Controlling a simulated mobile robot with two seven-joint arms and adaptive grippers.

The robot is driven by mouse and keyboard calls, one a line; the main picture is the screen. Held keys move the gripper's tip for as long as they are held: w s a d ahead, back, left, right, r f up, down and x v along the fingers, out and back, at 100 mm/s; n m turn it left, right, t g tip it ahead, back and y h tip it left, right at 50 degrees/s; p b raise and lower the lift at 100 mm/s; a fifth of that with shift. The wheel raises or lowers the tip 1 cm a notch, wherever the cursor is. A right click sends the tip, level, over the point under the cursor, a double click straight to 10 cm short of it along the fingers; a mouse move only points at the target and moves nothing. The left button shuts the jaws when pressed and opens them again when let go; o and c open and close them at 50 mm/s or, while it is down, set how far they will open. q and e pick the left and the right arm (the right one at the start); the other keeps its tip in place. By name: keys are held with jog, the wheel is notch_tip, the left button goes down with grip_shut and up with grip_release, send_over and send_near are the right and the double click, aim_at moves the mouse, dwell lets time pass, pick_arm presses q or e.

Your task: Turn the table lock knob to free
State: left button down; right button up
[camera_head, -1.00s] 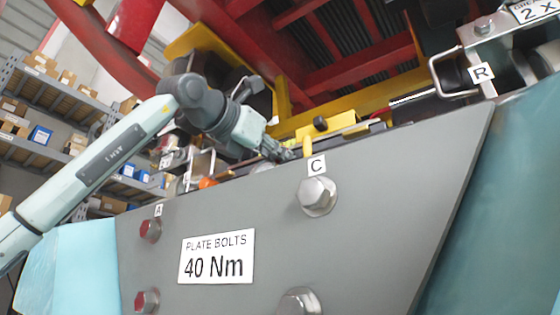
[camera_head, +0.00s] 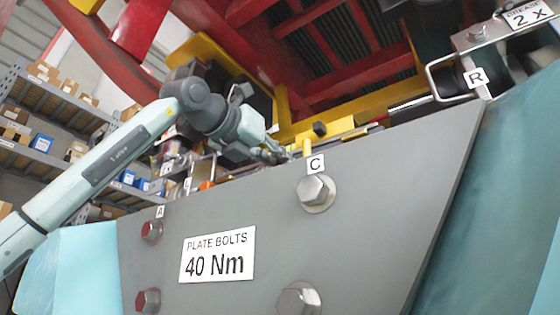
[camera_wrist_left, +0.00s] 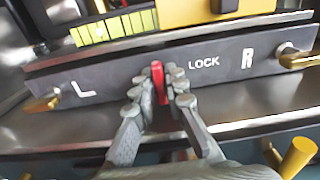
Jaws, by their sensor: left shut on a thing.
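The lock knob (camera_wrist_left: 156,72) is a narrow red lever in the left wrist view. It stands nearly upright in that picture, on a dark strip (camera_wrist_left: 110,82), left of the word LOCK (camera_wrist_left: 203,62). My left gripper (camera_wrist_left: 160,84) is shut on it, one finger on each side, and the fingers hide part of its lower end. In the head view my left gripper (camera_head: 286,153) reaches behind the top edge of the grey plate (camera_head: 330,240), and the knob is hidden there. My right gripper is in neither view.
The strip carries L and R marks with brass levers (camera_wrist_left: 297,60) near its ends. A yellow post (camera_wrist_left: 297,157) stands close at lower right. In the head view, a metal handle (camera_head: 432,75) stands at right and red and yellow beams (camera_head: 350,70) hang above.

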pick_arm(q)
jog(key=shift+r, duration=0.15)
jog(key=c, duration=1.9)
grip_release()
jog(key=v, duration=1.2)
